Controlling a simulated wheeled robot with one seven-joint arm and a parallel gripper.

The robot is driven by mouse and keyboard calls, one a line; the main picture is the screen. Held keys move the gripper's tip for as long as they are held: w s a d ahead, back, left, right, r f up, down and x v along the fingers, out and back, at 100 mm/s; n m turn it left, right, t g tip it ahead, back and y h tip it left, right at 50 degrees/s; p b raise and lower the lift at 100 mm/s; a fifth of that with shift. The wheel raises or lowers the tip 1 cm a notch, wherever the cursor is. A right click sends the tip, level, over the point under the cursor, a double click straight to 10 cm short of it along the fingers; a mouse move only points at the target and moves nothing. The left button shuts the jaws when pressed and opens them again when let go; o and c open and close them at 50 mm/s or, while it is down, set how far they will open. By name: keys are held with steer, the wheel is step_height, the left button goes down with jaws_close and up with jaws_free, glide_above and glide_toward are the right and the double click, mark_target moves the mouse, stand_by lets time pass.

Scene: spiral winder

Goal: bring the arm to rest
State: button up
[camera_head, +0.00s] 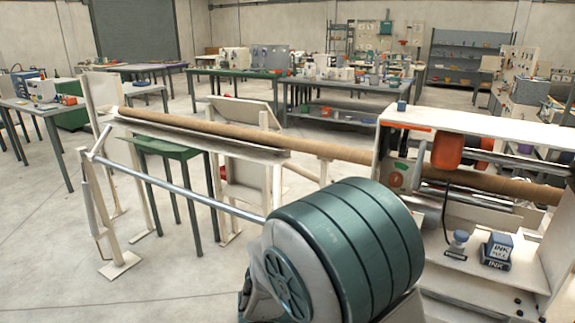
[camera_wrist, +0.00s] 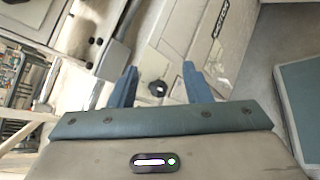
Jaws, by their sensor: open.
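My gripper (camera_wrist: 160,78) shows in the wrist view with its two blue-grey fingers spread wide apart. It is open, and nothing is held between the fingers. A small dark round knob (camera_wrist: 158,88) shows in the gap between them, on or near a pale surface; I cannot tell how far off it is. My gripper cannot be made out in the head view.
In the head view a long brown tube (camera_head: 350,152) runs from a trough (camera_head: 200,135) into the white winder (camera_head: 440,116) with orange rollers (camera_head: 447,150). A stamp (camera_head: 457,243) and ink box (camera_head: 497,250) sit low right. Floor at lower left (camera_head: 50,260) is clear.

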steer(key=s+d+r+m+g+y+p, duration=0.1)
steer(key=s+d+r+m+y+p, duration=0.2)
steer(key=s+r+m+y, duration=0.8)
step_height(320, 180, up, 3)
steer(key=s+m+p, duration=0.1)
steer(key=m+p, duration=0.1)
steer(key=m, duration=0.2)
steer(key=shift+s+d+g, duration=0.2)
steer(key=shift+g, duration=0.2)
